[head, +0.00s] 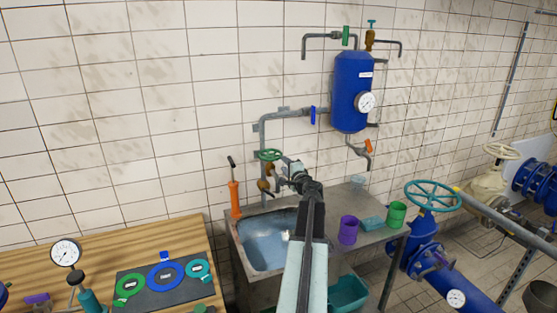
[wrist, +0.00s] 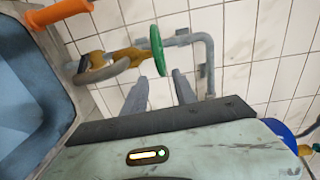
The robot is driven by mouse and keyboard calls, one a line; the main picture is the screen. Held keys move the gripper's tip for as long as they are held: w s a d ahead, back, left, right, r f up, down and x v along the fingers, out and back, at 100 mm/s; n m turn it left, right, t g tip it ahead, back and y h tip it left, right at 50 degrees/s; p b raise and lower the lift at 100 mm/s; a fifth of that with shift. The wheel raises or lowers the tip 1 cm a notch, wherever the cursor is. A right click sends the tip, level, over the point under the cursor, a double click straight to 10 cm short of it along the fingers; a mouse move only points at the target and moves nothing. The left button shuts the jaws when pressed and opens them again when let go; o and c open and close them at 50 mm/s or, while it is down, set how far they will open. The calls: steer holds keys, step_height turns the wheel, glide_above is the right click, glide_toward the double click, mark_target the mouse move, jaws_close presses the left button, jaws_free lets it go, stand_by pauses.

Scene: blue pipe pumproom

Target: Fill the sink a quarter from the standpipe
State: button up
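The sink (head: 240,255) is a steel basin at the left end of the metal counter. Its inside looks pale blue; I cannot tell the water level exactly. It also shows at the left of the wrist view (wrist: 70,105). The standpipe with brass valve (head: 264,186) stands behind the sink, with a green handwheel (head: 268,155). In the wrist view the handwheel (wrist: 157,52) is nearly edge-on, and a grey curved spout (wrist: 105,73) points toward the sink. My gripper (wrist: 160,85) is open, its fingertips either side of the wheel's near rim; contact is unclear.
An orange hand pump (head: 235,198) stands left of the sink. A purple cup (head: 348,230), green cup (head: 396,214) and teal sponge-like block (head: 372,223) are on the counter. A blue tank (head: 352,95) hangs above. A wooden bench (head: 185,238) is at left.

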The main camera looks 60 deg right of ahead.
mark_target(278, 157)
steer(key=x, duration=0.8)
steer(key=shift+a, duration=0.1)
jaws_close()
